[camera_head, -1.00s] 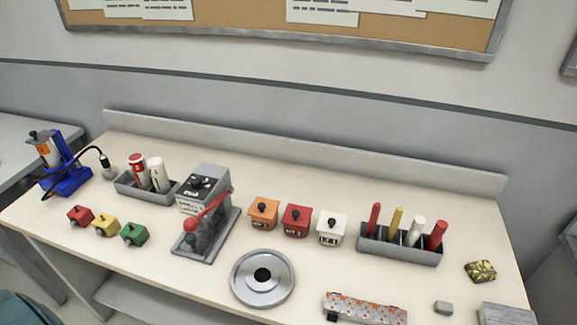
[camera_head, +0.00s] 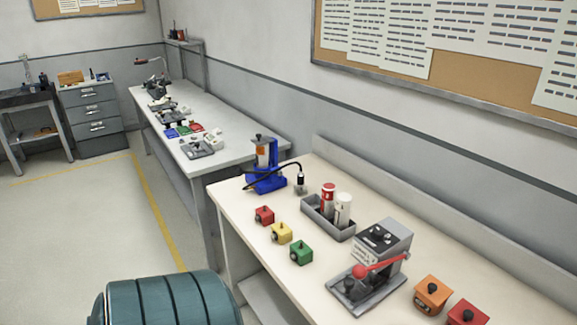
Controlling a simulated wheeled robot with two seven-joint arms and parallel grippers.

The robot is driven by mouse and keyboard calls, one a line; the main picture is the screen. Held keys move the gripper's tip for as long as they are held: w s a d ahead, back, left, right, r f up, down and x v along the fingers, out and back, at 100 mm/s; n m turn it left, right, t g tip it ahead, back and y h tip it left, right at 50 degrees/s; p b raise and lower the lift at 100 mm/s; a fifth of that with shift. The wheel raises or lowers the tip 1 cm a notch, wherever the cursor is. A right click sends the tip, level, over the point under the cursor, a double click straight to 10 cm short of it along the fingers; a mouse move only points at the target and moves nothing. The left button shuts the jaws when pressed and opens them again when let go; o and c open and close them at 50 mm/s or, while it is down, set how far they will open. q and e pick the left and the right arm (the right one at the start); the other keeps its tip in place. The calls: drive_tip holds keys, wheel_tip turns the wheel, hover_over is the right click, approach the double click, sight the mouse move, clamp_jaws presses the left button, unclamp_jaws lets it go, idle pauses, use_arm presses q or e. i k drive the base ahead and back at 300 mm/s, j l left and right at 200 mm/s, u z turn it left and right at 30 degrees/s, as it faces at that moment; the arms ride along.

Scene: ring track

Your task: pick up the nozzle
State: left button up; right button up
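The hose ends in a small dark nozzle-like tip (camera_head: 301,179) above a small pale round base. I cannot tell for certain that this tip is the nozzle. Neither of my grippers shows in the head view.
The near bench (camera_head: 297,287) holds red, yellow and green blocks, a grey tray (camera_head: 326,222) with two cylinders, and a grey press (camera_head: 369,262) with a red lever. A teal ribbed drum (camera_head: 168,300) stands at the bottom left. Open floor (camera_head: 85,220) lies left.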

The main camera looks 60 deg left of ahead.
sight(301, 176)
drive_tip(key=u, duration=1.65)
drive_tip(key=i+j, duration=0.45)
drive_tip(key=j, duration=0.15)
